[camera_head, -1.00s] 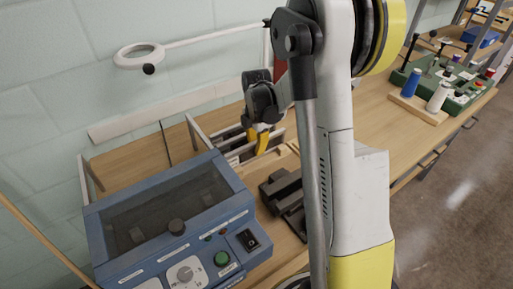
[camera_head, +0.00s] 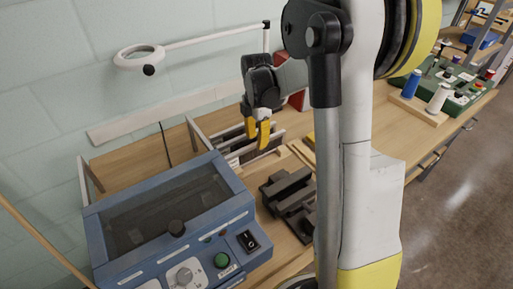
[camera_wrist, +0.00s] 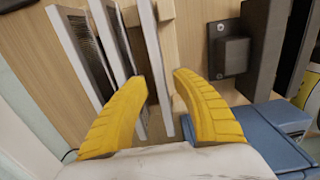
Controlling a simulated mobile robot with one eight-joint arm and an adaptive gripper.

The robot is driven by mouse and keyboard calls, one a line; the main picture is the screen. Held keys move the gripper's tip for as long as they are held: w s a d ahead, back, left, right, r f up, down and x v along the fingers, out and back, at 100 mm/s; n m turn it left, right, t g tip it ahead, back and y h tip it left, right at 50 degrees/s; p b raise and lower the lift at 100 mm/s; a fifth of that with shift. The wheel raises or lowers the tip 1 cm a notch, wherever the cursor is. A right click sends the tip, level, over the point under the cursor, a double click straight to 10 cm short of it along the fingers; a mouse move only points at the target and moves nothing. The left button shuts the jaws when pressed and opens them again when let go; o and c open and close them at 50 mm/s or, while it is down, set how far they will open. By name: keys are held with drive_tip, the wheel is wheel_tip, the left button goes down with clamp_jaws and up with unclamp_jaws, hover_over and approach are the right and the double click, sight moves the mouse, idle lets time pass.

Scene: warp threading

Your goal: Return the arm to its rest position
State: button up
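My gripper (camera_head: 257,134) has yellow fingers and hangs above the wooden workbench, over a rack of upright white-edged frames (camera_head: 238,150). In the wrist view my gripper (camera_wrist: 160,85) has its two fingers apart with nothing held between them. The frames (camera_wrist: 114,40) with dark mesh stand below and beyond the left finger there. A thin white strip shows between the fingertips, lower down. Whether a finger touches a frame cannot be told. My arm hides part of the bench in the head view.
A blue machine (camera_head: 165,215) with knobs stands at the front left. Dark metal blocks (camera_head: 288,190) sit to its right. A ring lamp (camera_head: 138,57) reaches out from the wall. A green tray (camera_head: 463,88) and thread spools (camera_head: 438,98) stand at the far right.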

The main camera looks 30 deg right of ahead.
wheel_tip(320, 180, up, 7)
drive_tip(key=shift+a+r, duration=0.15)
drive_tip(key=s+a+r+m+t, duration=0.1)
drive_tip(key=s+a+m+t, duration=0.1)
drive_tip(key=s+a+m, duration=0.3)
drive_tip(key=s+a+r+m+t, duration=0.2)
drive_tip(key=s+a+m, duration=0.3)
drive_tip(key=s+m, duration=0.1)
drive_tip(key=s+a+r+m+t, duration=0.2)
drive_tip(key=s+a+m, duration=0.2)
drive_tip(key=s+m, duration=0.2)
drive_tip(key=shift+s+a+r+t, duration=0.15)
drive_tip(key=shift+a+r+t, duration=0.05)
drive_tip(key=shift+a+t, duration=0.2)
drive_tip(key=shift+s+a+f+m, duration=0.2)
drive_tip(key=shift+s+m, duration=0.1)
drive_tip(key=shift+m, duration=0.4)
